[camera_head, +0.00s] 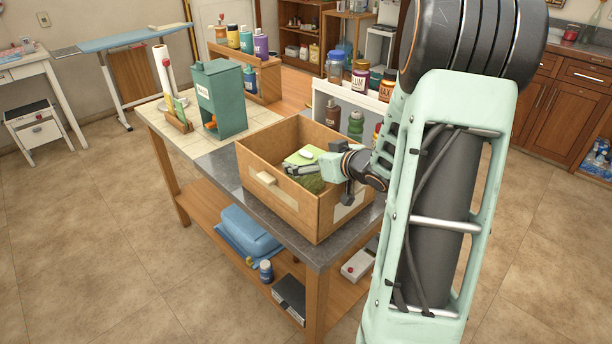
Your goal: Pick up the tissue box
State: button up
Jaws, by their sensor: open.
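A light green, box-like item with a white patch on top, which looks like the tissue box (299,157), lies inside the open wooden crate (281,206) on the table. Its lower part is hidden by the crate and my gripper. My gripper (304,170) reaches into the crate from the right and is open. Its fingers are just in front of the light green item; whether they touch it cannot be told. A darker green, rough-looking thing (311,184) lies below the fingers.
The crate walls stand close around my gripper. A teal dispenser box (219,98), a paper towel roll (163,70) and a bottle rack (262,78) stand at the table's left and back. A white shelf with jars (350,97) stands behind the crate.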

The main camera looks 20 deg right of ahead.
jog(key=c, duration=1.7)
jog(key=shift+o, duration=0.2)
jog(key=shift+r, duration=0.1)
